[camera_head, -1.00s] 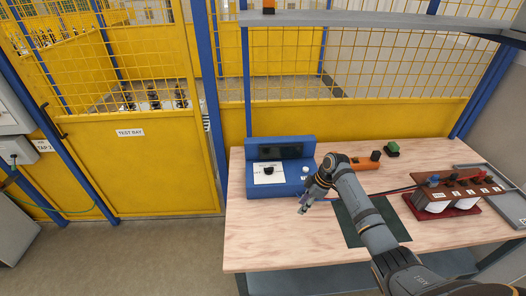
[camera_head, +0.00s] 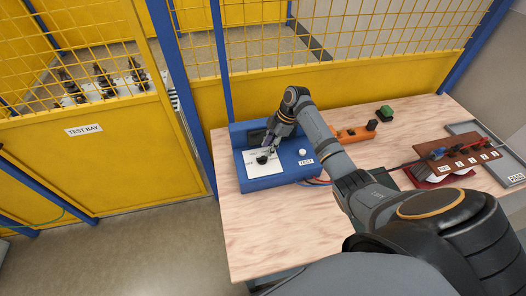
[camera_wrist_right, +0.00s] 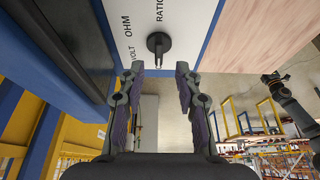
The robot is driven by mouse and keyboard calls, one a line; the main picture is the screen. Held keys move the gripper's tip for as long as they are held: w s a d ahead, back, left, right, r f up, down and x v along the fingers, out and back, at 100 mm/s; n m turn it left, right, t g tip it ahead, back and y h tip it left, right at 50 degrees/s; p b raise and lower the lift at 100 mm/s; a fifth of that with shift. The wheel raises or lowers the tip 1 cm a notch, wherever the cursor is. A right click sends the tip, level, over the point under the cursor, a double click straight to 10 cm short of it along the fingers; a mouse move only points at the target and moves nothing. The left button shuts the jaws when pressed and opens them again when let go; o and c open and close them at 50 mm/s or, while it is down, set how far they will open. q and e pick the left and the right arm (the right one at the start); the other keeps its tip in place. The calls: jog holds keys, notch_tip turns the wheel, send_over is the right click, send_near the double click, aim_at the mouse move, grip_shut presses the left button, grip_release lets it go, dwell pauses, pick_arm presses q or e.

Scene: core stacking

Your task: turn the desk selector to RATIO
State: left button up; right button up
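The blue desk unit (camera_head: 262,185) stands at the left of the workbench. Its white panel carries the black selector knob (camera_head: 262,160). In the right wrist view the knob (camera_wrist_right: 159,43) is round with a bar handle running toward my fingers. The labels VOLT, OHM and RATIO (camera_wrist_right: 159,10) show around it, RATIO on the side away from my fingers. My right gripper (camera_head: 271,147) is above the panel, close to the knob. In the wrist view its fingers (camera_wrist_right: 158,76) are apart with nothing between them, just short of the knob. A dark arm, apparently my left, shows at the wrist view's right; its fingers are unclear.
A white button (camera_head: 302,152) is right of the panel on the blue unit. The bench's front left (camera_head: 255,235) is clear.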

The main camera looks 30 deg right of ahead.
aim_at(263, 156)
jog(key=x, duration=0.4)
jog(key=shift+w+a+f+p, duration=0.1)
jog(key=shift+w+f+p, duration=0.05)
jog(key=shift+p, duration=0.15)
jog(key=shift+a+f, duration=0.1)
jog(key=shift+f, duration=0.2)
jog(key=shift+c, duration=0.7)
jog(key=c, duration=0.5)
pick_arm(q)
jog(key=shift+w+r, duration=0.35)
jog(key=shift+w, duration=0.4)
jog(key=shift+w+r, duration=0.35)
jog(key=shift+w, duration=0.35)
pick_arm(e)
grip_shut()
